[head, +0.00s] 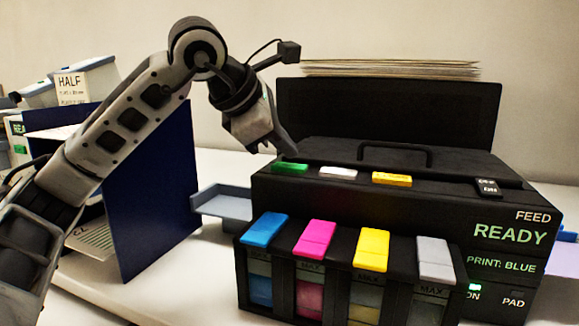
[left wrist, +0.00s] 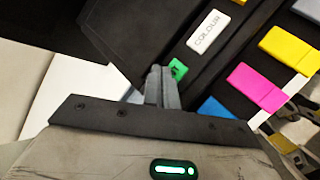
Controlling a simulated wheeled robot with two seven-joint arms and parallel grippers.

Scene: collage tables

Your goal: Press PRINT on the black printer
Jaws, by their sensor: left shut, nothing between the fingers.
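The black printer (head: 400,195) stands at the right of the head view, with READY and PRINT: BLUE lit on its front. Along its top are a green button (head: 290,168), a white button (head: 338,173), a yellow button (head: 392,179) and a small black button (head: 487,187). My left gripper (head: 287,150) is shut and empty, its tips pointing down just above the green button. In the left wrist view the fingertips (left wrist: 162,78) overlap the edge of the green button (left wrist: 178,69); I cannot tell whether they touch. The white button (left wrist: 207,32) reads COLOUR. The green button's label is unreadable.
Blue, magenta, yellow and grey ink tanks (head: 318,236) line the printer's front. Paper (head: 390,69) sits in the raised rear feed. A grey-blue tray (head: 222,203) sticks out left, near a dark blue panel (head: 155,195). A HALF sign (head: 70,86) stands behind.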

